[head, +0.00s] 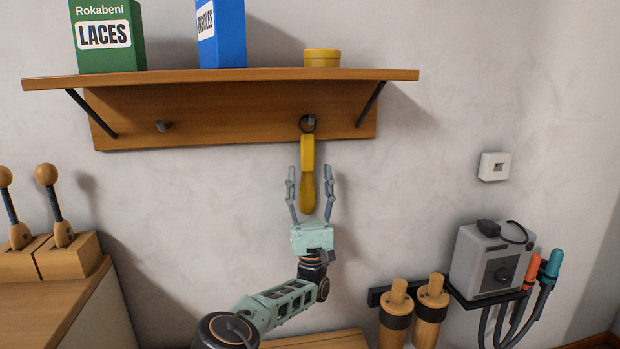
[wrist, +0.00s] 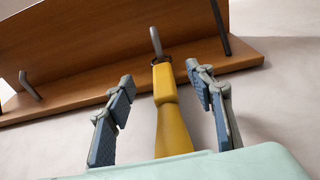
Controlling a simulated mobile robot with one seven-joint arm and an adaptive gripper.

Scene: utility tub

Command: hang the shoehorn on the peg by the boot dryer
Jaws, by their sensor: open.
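The yellow shoehorn (head: 309,172) hangs by a dark ring from the right peg (head: 309,122) of the wooden shelf, on the side nearer the boot dryer (head: 490,262). In the wrist view the shoehorn (wrist: 170,110) points up to the peg (wrist: 156,42). My gripper (head: 310,172) is open just below the shelf, with one finger on each side of the shoehorn. In the wrist view my gripper (wrist: 162,85) shows gaps between both fingers and the shoehorn. The shoehorn's lower end is hidden behind my gripper's palm in the wrist view.
The left peg (head: 162,126) is empty. On the shelf (head: 220,76) stand a green laces box (head: 106,35), a blue insoles box (head: 221,33) and a yellow tin (head: 322,58). A wooden cabinet (head: 50,310) stands at left. A white wall switch (head: 494,167) is at right.

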